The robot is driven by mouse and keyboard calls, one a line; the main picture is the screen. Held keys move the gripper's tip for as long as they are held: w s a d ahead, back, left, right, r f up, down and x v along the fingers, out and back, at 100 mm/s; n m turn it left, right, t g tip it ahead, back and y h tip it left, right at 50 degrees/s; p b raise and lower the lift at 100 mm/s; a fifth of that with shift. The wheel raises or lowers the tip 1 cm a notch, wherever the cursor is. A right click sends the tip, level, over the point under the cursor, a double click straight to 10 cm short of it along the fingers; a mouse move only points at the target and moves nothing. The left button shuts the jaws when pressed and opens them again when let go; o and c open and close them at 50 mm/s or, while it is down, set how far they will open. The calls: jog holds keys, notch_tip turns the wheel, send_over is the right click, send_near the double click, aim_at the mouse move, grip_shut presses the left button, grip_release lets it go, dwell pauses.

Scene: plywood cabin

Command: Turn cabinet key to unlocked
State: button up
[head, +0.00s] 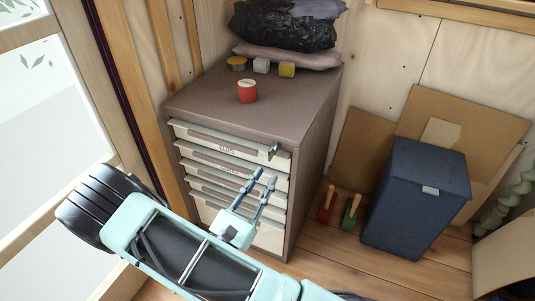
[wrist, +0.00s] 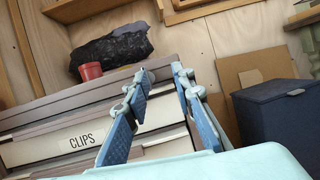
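The brown cabinet (head: 309,140) stands against the plywood wall, with several pale drawers in its front. A small dark grey key (head: 273,150) sits at the upper right corner of the front, beside the top drawer labelled CLIPS (wrist: 84,141). Its exact angle is too small to tell. My gripper (head: 264,176) is below and in front of the key, apart from it in the head view. In the wrist view my gripper (wrist: 158,75) has its two blue-padded fingers spread, with nothing held between them. The key is hard to pick out there near the left fingertip.
A red tin (head: 247,92), small blocks and a black bag (head: 285,27) rest on the cabinet top. Cardboard sheets (head: 466,122) lean behind the bin.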

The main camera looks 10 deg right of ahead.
aim_at(269, 157)
jog(key=w+d, duration=0.1)
jog(key=w, duration=0.1)
jog(key=w+d+r+n+t+y+b, duration=0.1)
jog(key=w, duration=0.2)
jog(key=w+d+n+y, duration=0.1)
jog(key=w, duration=0.2)
jog(key=shift+w+d+r+t+b, duration=0.2)
jog(key=shift+d+r+t+b, duration=0.05)
jog(key=shift+d+t+b, duration=0.15)
grip_shut()
